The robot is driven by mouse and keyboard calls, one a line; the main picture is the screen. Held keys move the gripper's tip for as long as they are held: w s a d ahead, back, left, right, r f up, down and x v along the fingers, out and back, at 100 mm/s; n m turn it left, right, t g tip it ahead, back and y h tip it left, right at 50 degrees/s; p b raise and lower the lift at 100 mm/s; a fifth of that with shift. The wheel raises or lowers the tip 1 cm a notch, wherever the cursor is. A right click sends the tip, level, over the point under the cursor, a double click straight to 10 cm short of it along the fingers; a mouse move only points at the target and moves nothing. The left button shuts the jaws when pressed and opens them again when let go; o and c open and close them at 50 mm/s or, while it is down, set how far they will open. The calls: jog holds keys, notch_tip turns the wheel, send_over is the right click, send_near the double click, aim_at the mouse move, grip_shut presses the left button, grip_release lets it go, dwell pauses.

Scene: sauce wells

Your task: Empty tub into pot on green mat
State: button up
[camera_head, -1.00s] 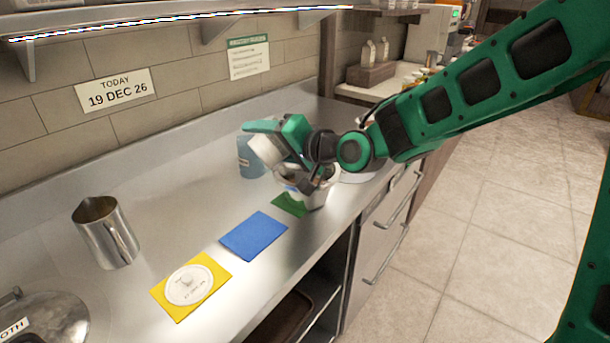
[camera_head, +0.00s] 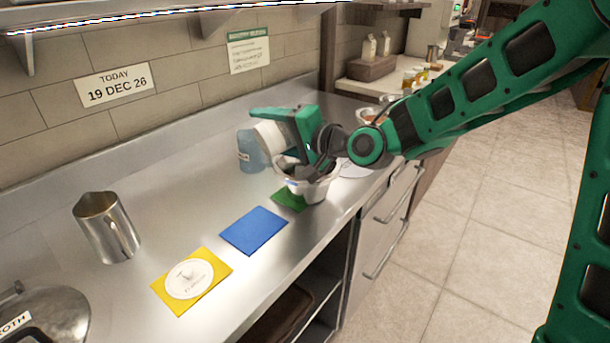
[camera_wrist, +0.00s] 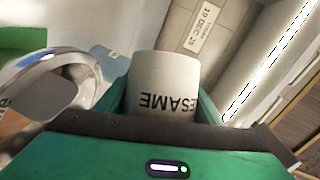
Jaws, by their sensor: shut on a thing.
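A white tub (camera_head: 268,137) is held by my gripper (camera_head: 280,124), above and slightly left of the metal pot (camera_head: 318,188). In the wrist view the tub (camera_wrist: 165,75) sits between the green fingers, its label "SESAME" upside down. The tub looks tipped over onto its side; its mouth and contents are hidden, and no falling stream shows. The pot stands over the right part of the green mat (camera_head: 284,199), partly hidden by my wrist. A shiny rim, probably the pot's (camera_wrist: 72,62), shows at the left of the wrist view.
A blue container (camera_head: 248,158) stands close behind the tub. The blue mat (camera_head: 254,230) is bare. A white disc (camera_head: 189,279) lies on the yellow mat (camera_head: 217,262). A steel pitcher (camera_head: 108,230) and a lidded pot (camera_head: 50,318) stand left. A white disc (camera_head: 353,170) lies right of the pot.

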aim_at(282, 123)
jog(key=shift+w+d+r+m, duration=0.25)
jog(key=shift+w+d+m, duration=0.1)
jog(key=shift+d+m, duration=0.2)
jog(key=shift+d+y, duration=0.1)
jog(key=shift+y, duration=0.2)
jog(key=shift+w+d+r+m+t+y, duration=0.15)
jog(key=shift+d+r+m+y, duration=0.15)
jog(key=shift+m, duration=0.45)
jog(key=shift+w+d+r+m+t+y, duration=0.15)
jog(key=shift+r+m+y, duration=0.2)
jog(key=shift+m, duration=0.35)
jog(key=shift+w+d+f+m, duration=0.15)
jog(key=shift+d+f+m, duration=0.15)
jog(key=shift+f+m, duration=0.3)
jog(key=shift+d+r+m+t, duration=0.1)
jog(key=shift+r+m+t, duration=0.15)
jog(key=shift+m+t, duration=0.15)
jog(key=shift+y, duration=0.25)
